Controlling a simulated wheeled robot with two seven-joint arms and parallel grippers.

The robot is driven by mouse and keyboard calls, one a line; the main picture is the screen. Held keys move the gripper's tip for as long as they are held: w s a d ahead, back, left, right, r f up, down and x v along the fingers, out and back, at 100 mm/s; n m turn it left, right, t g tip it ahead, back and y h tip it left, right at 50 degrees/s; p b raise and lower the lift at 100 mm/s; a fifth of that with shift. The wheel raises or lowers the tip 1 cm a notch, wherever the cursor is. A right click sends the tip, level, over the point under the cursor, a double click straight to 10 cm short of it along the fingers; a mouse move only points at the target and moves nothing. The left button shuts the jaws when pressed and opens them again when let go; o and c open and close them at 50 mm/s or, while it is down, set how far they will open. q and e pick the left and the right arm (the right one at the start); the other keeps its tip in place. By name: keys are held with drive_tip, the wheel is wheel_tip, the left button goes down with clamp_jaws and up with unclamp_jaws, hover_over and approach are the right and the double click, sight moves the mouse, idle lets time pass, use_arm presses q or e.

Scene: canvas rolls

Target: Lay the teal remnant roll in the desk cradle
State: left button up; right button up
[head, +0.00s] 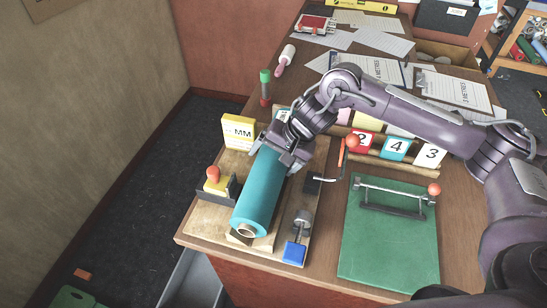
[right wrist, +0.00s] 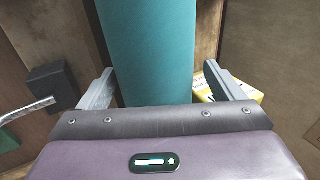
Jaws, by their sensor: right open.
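The teal roll (head: 259,193) lies lengthwise over a wooden stand, the desk cradle (head: 212,223), near the desk's left front corner. The bare core end of the roll faces the front. My right gripper (head: 291,158) is at the far part of the roll. In the right wrist view the teal roll (right wrist: 148,50) runs between the two spread fingers of my right gripper (right wrist: 160,88), with a gap on each side. How fully the roll rests in the cradle is hidden beneath it. My left gripper is not in view.
A yellow MM block (head: 238,132), a red-knobbed clamp (head: 214,182) and a blue-ended clamp (head: 295,250) stand close around the roll. Number cards (head: 397,149) are behind to the right. A green board (head: 390,235) lies on the right. A green-capped tube (head: 265,88) stands behind.

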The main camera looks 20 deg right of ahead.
drive_tip(key=shift+s+d+f, duration=0.1)
drive_tip(key=shift+s+d, duration=0.2)
drive_tip(key=shift+d, duration=0.1)
drive_tip(key=v, duration=0.2)
drive_tip(key=b+v, duration=0.1)
drive_tip(key=v, duration=0.4)
drive_tip(key=shift+w+a+r+b, duration=0.25)
drive_tip(key=shift+a+r+b, duration=0.05)
drive_tip(key=shift+a+r, duration=0.05)
drive_tip(key=shift+s+d+r, duration=0.1)
drive_tip(key=shift+s, duration=0.05)
